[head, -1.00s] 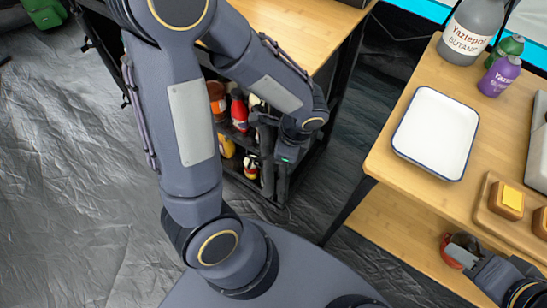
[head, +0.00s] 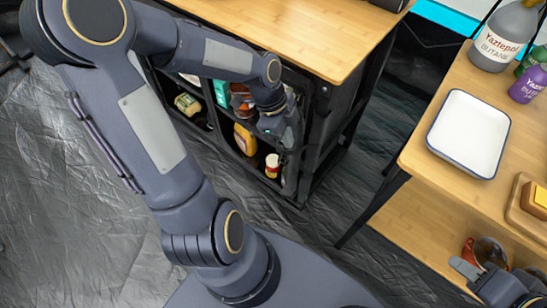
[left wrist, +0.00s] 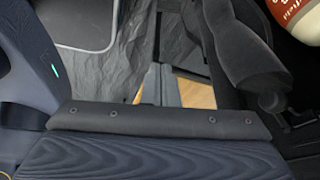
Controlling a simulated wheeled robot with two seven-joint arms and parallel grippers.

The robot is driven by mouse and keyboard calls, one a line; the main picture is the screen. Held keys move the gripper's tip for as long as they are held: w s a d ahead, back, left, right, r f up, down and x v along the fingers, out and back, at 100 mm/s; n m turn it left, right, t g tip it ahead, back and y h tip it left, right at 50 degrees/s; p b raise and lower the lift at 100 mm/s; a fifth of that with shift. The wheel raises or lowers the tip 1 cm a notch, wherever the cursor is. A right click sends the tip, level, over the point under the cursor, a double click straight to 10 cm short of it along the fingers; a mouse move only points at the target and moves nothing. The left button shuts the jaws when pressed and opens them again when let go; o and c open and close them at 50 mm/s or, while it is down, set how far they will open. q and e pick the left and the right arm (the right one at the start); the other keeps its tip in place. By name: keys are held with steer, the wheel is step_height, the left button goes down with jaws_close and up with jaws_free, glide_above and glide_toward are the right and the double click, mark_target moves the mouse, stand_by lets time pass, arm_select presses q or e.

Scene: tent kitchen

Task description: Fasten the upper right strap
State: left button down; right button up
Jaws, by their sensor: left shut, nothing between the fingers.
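The dark fabric storage unit (head: 335,125) stands under a wooden worktop, its front open on shelves of food. Its right edge carries black straps or fabric (head: 318,95); I cannot single out the upper right strap, black on black. My left gripper (head: 288,137) is shut and empty in front of the unit's right part, just left of that edge, partly hidden by its own wrist. In the left wrist view, a dark upright padded piece (left wrist: 243,70) stands at the right beside a red-and-white labelled container (left wrist: 295,20). My right gripper (head: 478,275) is at the bottom right, partly cut off.
The wooden worktop (head: 310,30) overhangs the unit. At right, a wooden table (head: 425,150) holds a white tray (head: 470,133), a butane bottle (head: 503,38) and a cutting board. A red-rimmed pot (head: 485,250) sits below, near my right gripper. Crumpled dark floor lies open between.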

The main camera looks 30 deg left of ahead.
mark_target(285, 151)
arm_select(q)
steer(key=s+b+x, duration=0.1)
steer(key=b+x, duration=0.3)
steer(key=x, duration=0.7)
steer(key=shift+a+r, duration=0.25)
steer(key=shift+a, duration=0.85)
steer(key=shift+a+r, duration=0.25)
steer(key=shift+a, duration=0.85)
steer(key=shift+w, duration=0.1)
steer(key=w+a+m+p, duration=0.2)
steer(key=w+a+p, duration=0.1)
steer(key=a+p, duration=0.1)
steer(key=shift+w+m+g, duration=0.35)
steer(key=shift+m+g, duration=0.05)
steer(key=shift+d, duration=0.15)
